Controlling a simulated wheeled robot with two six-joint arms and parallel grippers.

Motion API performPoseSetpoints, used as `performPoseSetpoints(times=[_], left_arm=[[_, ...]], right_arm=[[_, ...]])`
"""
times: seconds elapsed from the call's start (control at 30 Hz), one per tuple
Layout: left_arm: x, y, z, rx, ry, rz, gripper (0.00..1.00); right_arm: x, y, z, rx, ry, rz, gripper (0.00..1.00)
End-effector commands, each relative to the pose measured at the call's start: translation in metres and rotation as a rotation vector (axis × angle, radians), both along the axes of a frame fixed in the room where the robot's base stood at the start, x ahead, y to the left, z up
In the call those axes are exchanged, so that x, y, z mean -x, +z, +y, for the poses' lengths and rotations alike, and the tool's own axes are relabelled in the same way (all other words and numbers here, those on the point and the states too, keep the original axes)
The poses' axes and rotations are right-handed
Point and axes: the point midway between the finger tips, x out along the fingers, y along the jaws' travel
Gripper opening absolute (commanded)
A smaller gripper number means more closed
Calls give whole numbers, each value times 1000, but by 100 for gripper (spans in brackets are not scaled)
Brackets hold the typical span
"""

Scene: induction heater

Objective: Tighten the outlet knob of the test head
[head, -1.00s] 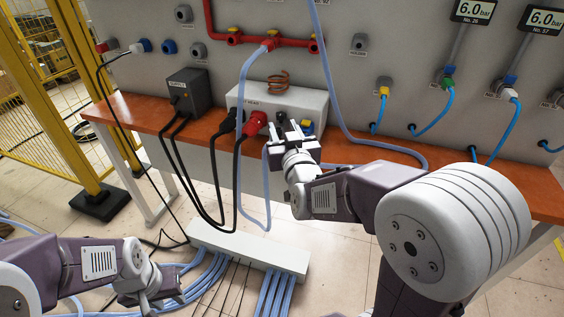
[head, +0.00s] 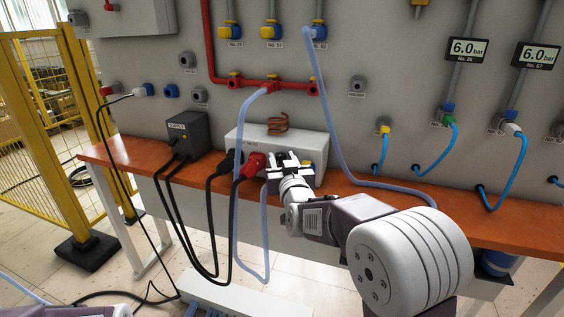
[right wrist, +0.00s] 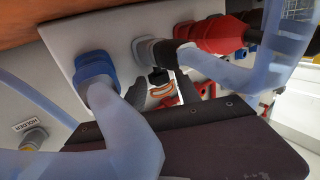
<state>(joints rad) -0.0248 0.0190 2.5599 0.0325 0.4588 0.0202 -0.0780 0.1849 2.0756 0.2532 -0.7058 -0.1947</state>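The test head (head: 250,142) is a white box on the orange bench, with a copper coil (head: 278,123) above it. My right gripper (head: 289,160) is at the right part of its front and covers that area in the head view. In the right wrist view, its two dark fingers (right wrist: 161,92) stand apart. A small black knob (right wrist: 159,76) shows between and just beyond them; I cannot tell whether they touch it. A grey fitting (right wrist: 150,50) and a blue fitting (right wrist: 96,72), each with a pale hose, are close by. My left gripper is out of view.
Red plug (head: 254,163) and black cables hang from the test head beside my right gripper. A pale blue hose (head: 238,215) loops down in front. The dark supply box (head: 187,135) stands left. The bench (head: 420,203) has bare room at right.

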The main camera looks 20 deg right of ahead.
Motion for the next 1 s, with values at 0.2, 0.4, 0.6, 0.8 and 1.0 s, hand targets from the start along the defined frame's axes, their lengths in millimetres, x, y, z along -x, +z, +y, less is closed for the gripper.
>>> performPoseSetpoints(times=[0.2,0.4,0.6,0.8,1.0], left_arm=[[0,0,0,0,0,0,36],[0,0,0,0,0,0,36],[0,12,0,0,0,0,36],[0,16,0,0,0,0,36],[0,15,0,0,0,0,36]], right_arm=[[0,0,0,0,0,0,34],[0,0,0,0,0,0,0],[-2,5,4,-5,-62,-7,0],[0,2,3,-1,-129,-2,0],[0,1,3,0,-133,-2,0]])
